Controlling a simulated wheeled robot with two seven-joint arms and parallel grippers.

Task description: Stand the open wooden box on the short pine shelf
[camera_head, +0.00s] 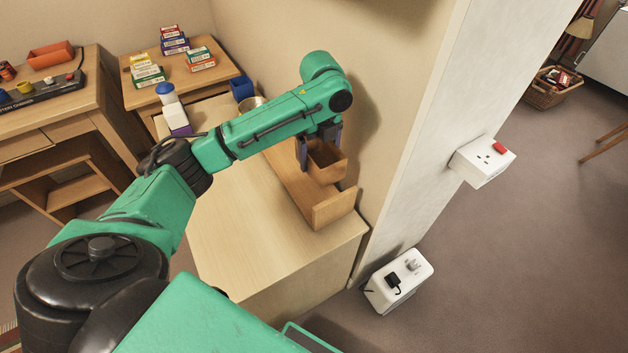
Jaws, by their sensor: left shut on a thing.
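The open wooden box (328,169) is a small brown box with its open top facing up. My left gripper (319,146) is shut on it from above, at its rim. The box is over the short pine shelf (288,180), close to the shelf's raised near end. I cannot tell whether its underside touches the shelf. The shelf lies along the wall on a pale wooden cabinet top (243,226). My left forearm hides part of the shelf's far end. My right gripper is out of view.
A blue cup (242,88), a metal container (251,104) and a blue-capped bottle (172,106) stand at the cabinet's far end. The cabinet's near top is clear.

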